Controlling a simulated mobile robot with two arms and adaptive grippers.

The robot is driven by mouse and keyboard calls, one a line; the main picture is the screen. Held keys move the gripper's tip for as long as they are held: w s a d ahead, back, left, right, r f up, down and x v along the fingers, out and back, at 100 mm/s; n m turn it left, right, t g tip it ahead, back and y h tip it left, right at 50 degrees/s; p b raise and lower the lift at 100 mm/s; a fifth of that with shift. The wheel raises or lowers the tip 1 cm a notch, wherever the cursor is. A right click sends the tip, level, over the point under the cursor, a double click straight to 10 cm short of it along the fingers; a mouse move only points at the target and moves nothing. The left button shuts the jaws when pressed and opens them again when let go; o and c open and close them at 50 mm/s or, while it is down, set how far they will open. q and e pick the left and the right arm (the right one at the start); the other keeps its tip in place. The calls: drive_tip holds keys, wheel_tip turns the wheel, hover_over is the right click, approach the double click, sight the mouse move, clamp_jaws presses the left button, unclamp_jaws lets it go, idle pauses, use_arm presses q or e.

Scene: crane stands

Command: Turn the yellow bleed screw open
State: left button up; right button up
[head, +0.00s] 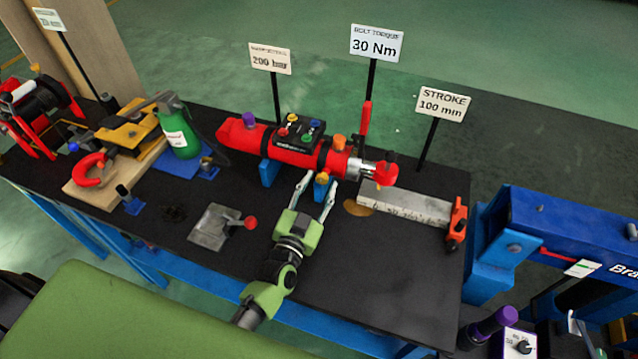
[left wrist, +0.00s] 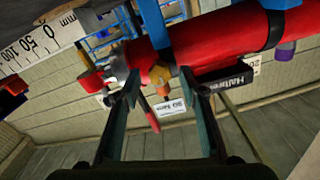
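A red hydraulic cylinder (head: 253,138) lies on blue supports on the black bench. A small yellow-orange screw (head: 322,178) sits low on its front side near the rod end. In the left wrist view a yellow-orange piece (left wrist: 160,76) shows below the red cylinder (left wrist: 215,38). My left gripper (head: 322,181) is open, with one finger on each side of the yellow screw. In the left wrist view the open fingers (left wrist: 158,76) also flank the piece; I cannot tell whether they touch it. My right gripper is not in view.
An orange knob (head: 338,142) and a black box with coloured buttons (head: 299,131) sit on the cylinder. A steel ruler (head: 405,204) lies right, a metal plate with red-knobbed lever (head: 214,228) left. A green bottle (head: 180,130) stands further left. The bench front right is clear.

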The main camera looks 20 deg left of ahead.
use_arm(q)
drive_tip(key=shift+w, duration=0.2)
drive_tip(key=shift+c, duration=0.3)
clamp_jaws()
drive_tip(key=shift+n, duration=0.3)
drive_tip(key=n, duration=0.7)
drive_tip(key=shift+f+b, duration=0.1)
drive_tip(key=shift+b, duration=0.25)
drive_tip(key=n+b, duration=0.1)
drive_tip(key=n, duration=0.5)
drive_tip(key=shift+a+n, duration=0.1)
drive_tip(key=shift+n, duration=0.3)
drive_tip(key=n+b, duration=0.2)
drive_tip(key=n, duration=0.3)
drive_tip(key=shift+n, duration=0.4)
